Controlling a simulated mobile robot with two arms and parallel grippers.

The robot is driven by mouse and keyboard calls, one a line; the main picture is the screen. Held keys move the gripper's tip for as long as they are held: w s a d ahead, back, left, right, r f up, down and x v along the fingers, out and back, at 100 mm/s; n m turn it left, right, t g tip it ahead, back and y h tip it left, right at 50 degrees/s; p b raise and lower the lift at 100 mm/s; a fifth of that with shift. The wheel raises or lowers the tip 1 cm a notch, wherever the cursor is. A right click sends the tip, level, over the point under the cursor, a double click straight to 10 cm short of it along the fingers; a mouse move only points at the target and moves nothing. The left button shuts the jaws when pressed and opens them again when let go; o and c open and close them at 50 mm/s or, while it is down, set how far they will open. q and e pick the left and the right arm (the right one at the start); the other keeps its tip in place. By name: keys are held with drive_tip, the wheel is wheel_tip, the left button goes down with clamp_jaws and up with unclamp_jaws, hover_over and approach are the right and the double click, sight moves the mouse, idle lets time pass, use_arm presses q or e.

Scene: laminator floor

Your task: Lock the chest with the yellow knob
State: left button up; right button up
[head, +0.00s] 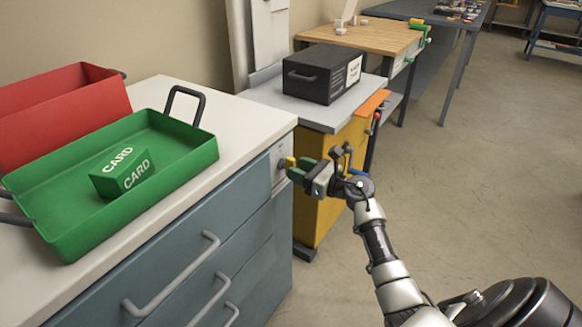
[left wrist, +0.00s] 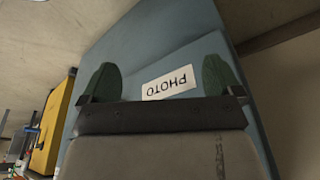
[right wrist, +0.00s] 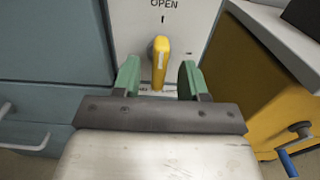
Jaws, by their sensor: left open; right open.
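The chest (head: 170,235) is a blue-grey drawer unit with a white top and grey bar handles. Its yellow knob (right wrist: 160,62) stands upright in the picture on a pale plate (right wrist: 185,25) marked OPEN above it; lettering below is mostly hidden. In the head view the knob (head: 290,162) shows at the front's right end. My right gripper (right wrist: 158,80) is open, its green fingertips either side of the knob's lower part; contact is not clear. My left gripper (left wrist: 160,80) is open and empty, facing a blue-grey surface with a PHOTO label (left wrist: 170,84).
A green tray (head: 70,225) holding a green CARD box (head: 122,172) and a red bin (head: 65,110) stand on the chest top. A yellow cabinet (head: 318,205) with a black box (head: 322,75) stands just right of the chest. Open floor (head: 470,170) lies to the right.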

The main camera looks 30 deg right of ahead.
drive_tip(key=shift+x, duration=1.5)
drive_tip(key=shift+c, duration=0.3)
clamp_jaws()
